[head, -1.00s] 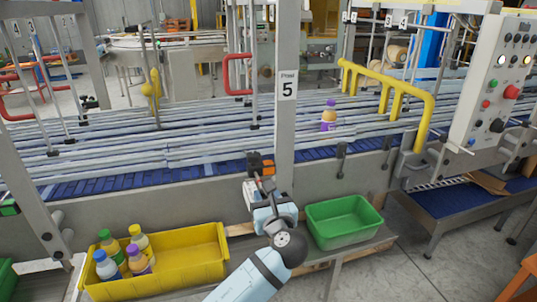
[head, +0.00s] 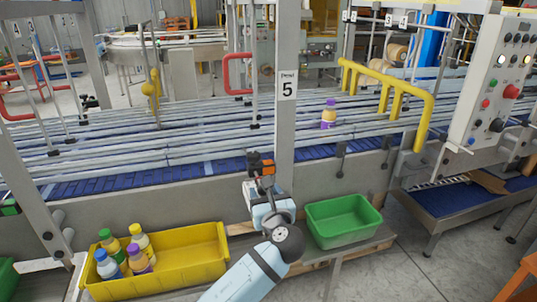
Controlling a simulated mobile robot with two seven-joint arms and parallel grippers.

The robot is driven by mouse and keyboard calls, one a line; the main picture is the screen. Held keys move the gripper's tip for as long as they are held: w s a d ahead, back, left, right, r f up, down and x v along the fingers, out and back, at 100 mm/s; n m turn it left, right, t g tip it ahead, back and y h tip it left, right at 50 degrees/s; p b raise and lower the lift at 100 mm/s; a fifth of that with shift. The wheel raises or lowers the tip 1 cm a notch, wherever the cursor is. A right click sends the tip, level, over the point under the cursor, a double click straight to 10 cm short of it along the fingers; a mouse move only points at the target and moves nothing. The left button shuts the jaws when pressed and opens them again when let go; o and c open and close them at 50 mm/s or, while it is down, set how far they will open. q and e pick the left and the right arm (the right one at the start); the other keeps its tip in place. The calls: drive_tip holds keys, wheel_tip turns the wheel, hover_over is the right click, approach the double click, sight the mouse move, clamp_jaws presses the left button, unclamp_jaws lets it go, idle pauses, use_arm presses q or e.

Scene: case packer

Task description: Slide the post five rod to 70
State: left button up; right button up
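The post labelled 5 (head: 286,130) stands upright in front of the conveyor. A small orange and black block (head: 267,166) sits just left of this post at the conveyor's front edge; it may be the rod's end or clamp. My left gripper (head: 261,173) reaches up from below and its fingers are at this block. They are small and partly hidden, so I cannot tell whether they are closed on it. The rod itself and any scale marks, including 70, are not readable. My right gripper is not in view.
A yellow bin (head: 190,262) with several bottles stands lower left of my arm. A green bin (head: 343,221) is at its right. A purple-capped bottle (head: 328,116) stands on the conveyor (head: 190,150). A yellow guard rail (head: 385,88) and control panel (head: 490,90) are at right.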

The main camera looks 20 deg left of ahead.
use_arm(q)
drive_tip(key=shift+s+d, duration=0.1)
drive_tip(key=v, duration=0.6)
drive_tip(key=shift+s+d+p, duration=0.25)
drive_tip(key=shift+s+p, duration=0.05)
drive_tip(key=shift+p, duration=0.1)
idle(0.3)
